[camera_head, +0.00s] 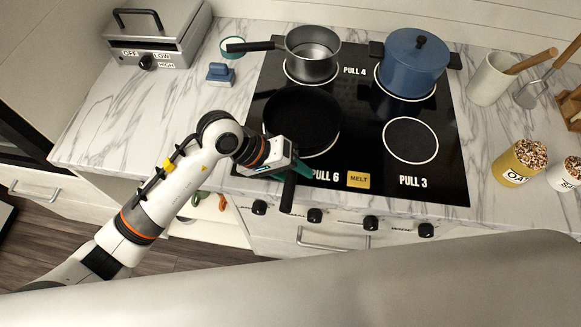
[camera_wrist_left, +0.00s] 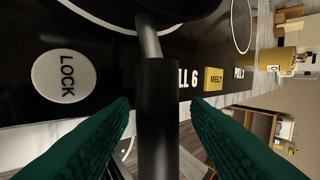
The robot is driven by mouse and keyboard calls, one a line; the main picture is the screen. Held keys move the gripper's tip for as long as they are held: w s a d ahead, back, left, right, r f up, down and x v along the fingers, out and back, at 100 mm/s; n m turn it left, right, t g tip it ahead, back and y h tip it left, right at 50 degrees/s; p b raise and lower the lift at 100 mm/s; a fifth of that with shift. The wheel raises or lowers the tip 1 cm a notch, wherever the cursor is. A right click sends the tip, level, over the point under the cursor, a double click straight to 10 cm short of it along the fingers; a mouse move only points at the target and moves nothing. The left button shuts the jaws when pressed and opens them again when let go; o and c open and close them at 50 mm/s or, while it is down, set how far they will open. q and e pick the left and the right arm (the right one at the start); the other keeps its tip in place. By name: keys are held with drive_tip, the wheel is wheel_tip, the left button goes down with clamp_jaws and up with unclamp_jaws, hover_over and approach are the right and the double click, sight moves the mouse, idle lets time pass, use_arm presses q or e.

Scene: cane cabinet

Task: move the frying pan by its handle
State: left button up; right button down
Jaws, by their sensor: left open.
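The black frying pan (camera_head: 298,112) sits on the front left burner of the black cooktop. Its dark handle (camera_head: 288,192) points toward the front edge of the counter. My left gripper (camera_head: 291,172) is at the handle, just in front of the pan. In the left wrist view the handle (camera_wrist_left: 157,120) runs between the two green fingers of my left gripper (camera_wrist_left: 161,108), with a visible gap on each side. The jaws are open. The wrist hides part of the pan's near left side in the head view. My right gripper is not in view.
A steel saucepan (camera_head: 313,62) and a blue pot (camera_head: 411,68) stand on the rear burners. The front right burner (camera_head: 410,140) is empty. A yellow MELT block (camera_head: 359,179) lies right of the handle. Knobs (camera_head: 315,215) line the counter front below.

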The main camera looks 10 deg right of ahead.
use_arm(q)
drive_tip(key=b+v, duration=0.2)
drive_tip(key=v, duration=1)
drive_tip(key=shift+b, duration=0.4)
drive_tip(key=shift+s+d, duration=0.1)
